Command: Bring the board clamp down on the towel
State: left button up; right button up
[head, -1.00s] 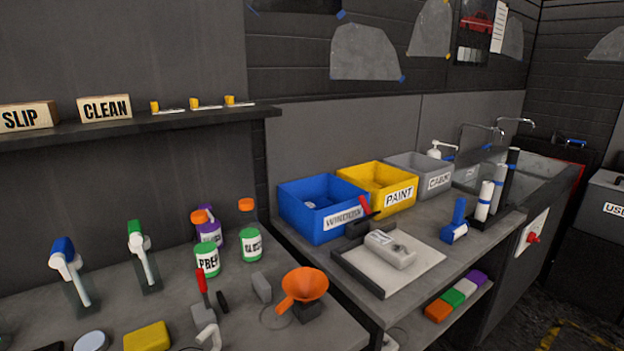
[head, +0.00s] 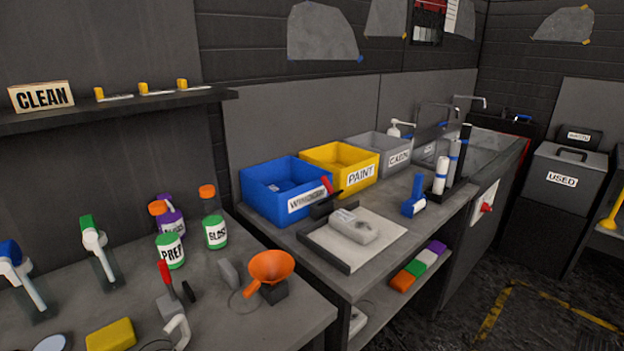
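A pale board (head: 375,242) with a dark edge along its left side lies on the right-hand bench. A light grey, rounded slab (head: 353,226), which looks like the folded towel, lies on it. The board clamp (head: 325,206), dark with a red handle tilted up, is at the board's back left, behind the towel. Whether it touches the towel cannot be told. Neither of my grippers is in view.
Blue (head: 283,185), yellow (head: 340,168) and grey (head: 378,151) bins stand behind the board. A blue tool (head: 414,197) is right of it. The left bench holds bottles, an orange funnel (head: 270,268) and a red-handled clamp (head: 166,277). Open floor lies at the right.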

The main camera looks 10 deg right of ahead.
aim_at(333, 194)
jog(key=u, duration=2.45)
jog(key=k, duration=0.75)
jog(key=z, duration=1.4)
